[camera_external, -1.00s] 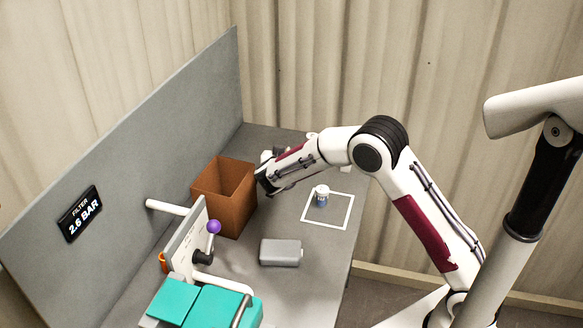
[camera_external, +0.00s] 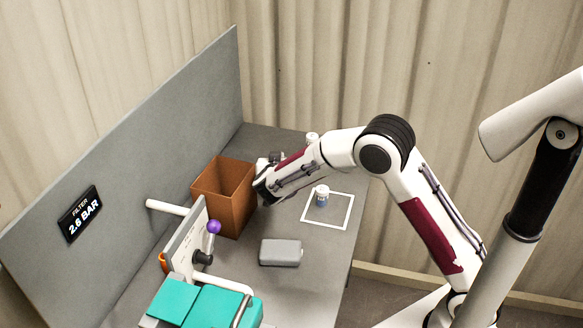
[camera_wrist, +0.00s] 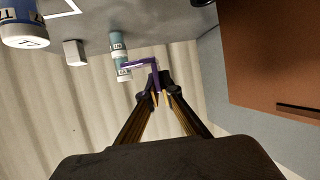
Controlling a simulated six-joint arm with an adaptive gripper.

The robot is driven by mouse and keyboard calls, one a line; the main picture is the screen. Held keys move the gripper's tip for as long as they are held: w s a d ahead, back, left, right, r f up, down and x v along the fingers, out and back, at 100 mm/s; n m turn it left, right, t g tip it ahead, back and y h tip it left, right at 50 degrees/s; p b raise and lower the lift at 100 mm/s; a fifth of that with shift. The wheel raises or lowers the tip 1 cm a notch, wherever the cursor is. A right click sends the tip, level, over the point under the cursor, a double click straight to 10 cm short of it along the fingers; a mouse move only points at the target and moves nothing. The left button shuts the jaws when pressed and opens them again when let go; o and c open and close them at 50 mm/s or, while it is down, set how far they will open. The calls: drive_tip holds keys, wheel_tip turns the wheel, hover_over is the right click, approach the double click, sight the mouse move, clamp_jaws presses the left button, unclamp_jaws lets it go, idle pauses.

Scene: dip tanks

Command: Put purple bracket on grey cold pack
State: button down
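The purple bracket (camera_wrist: 157,68) is a thin angled piece at the fingertips in the wrist view. My gripper (camera_wrist: 158,84) appears shut on it, with one bracket arm reaching out to the left. In the external view my gripper (camera_external: 262,190) is beside the brown bin, and the bracket cannot be made out there. The grey cold pack (camera_external: 281,253) lies flat on the grey table, in front of the bin and apart from my gripper. Its top looks bare. It is not in the wrist view.
The open brown bin (camera_external: 235,208) stands close to my gripper. A blue and white jar (camera_external: 322,197) stands inside a white square outline. A teal and white container (camera_wrist: 118,50) and white block (camera_wrist: 75,53) are nearby. A purple-knobbed lever (camera_external: 214,227) and teal-lidded tanks (camera_external: 205,303) are at the front.

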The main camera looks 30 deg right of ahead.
drive_tip(key=s+a+r+n+t+y, duration=0.1)
drive_tip(key=s+a+r+n+y, duration=0.15)
drive_tip(key=s+a, duration=0.75)
drive_tip(key=n+y, duration=0.4)
hover_over(274, 251)
drive_tip(key=shift+r+m+t, duration=0.2)
drive_tip(key=shift+m+t, duration=0.05)
drive_tip(key=shift+t, duration=0.05)
drive_tip(key=shift+f, duration=0.15)
drive_tip(key=shift+f, duration=2.8)
drive_tip(key=shift+f, duration=0.1)
drive_tip(key=shift+f, duration=1.95)
drive_tip(key=shift+f, duration=0.2)
